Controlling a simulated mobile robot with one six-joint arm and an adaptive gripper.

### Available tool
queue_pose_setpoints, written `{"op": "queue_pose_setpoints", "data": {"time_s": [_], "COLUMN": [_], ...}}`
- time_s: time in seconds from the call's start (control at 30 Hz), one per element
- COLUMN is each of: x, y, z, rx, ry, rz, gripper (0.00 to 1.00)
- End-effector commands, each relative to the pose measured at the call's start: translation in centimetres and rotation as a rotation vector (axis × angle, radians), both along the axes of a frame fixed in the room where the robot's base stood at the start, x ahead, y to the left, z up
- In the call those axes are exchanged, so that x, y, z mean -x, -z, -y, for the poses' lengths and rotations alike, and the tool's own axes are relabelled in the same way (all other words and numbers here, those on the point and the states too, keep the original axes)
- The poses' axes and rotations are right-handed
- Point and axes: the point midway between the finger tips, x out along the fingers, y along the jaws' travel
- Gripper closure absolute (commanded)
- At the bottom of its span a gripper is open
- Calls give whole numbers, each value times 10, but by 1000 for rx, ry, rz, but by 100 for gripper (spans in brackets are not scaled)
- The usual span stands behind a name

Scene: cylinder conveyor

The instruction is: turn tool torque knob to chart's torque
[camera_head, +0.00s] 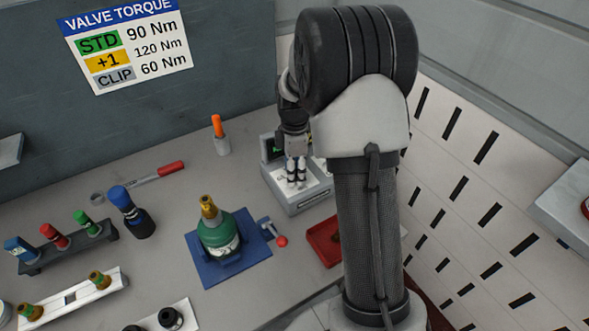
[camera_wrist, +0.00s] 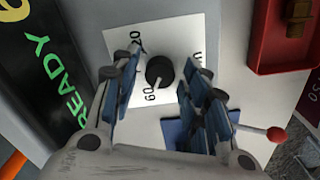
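The chart (camera_head: 125,45) on the back wall reads STD 90 Nm, +1 120 Nm and CLIP 60 Nm. The torque tool's grey box (camera_head: 310,203) stands on the bench under my gripper (camera_head: 296,180). In the wrist view, the round black knob (camera_wrist: 160,71) sits on a white dial plate (camera_wrist: 147,40). Its white pointer mark is toward the "60" label. Two other labels are partly hidden by my fingers. My gripper (camera_wrist: 158,84) is open, with its blue-padded fingers on either side of the knob and visible gaps. The dark display (camera_wrist: 50,70) shows green "READY" and a cut-off yellow character.
A green cylinder (camera_head: 217,232) with a brass valve stands on a blue mat (camera_head: 203,274). A red tray (camera_head: 322,243) and a red-tipped lever (camera_head: 281,241) are close by. An orange-handled tool (camera_head: 217,126) stands behind. Racks with several fittings are at left. A slotted panel (camera_head: 470,175) bounds the right.

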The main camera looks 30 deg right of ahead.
Motion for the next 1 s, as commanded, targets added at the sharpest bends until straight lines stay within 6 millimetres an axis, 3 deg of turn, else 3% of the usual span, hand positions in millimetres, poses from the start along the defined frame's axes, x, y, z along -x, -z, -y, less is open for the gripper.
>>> {"op": "queue_pose_setpoints", "data": {"time_s": [0.57,1.0], "x": [0,0], "y": [0,-1], "z": [0,0], "rx": [0,0], "ry": [0,112], "rz": [0,-1], "gripper": [99,99]}}
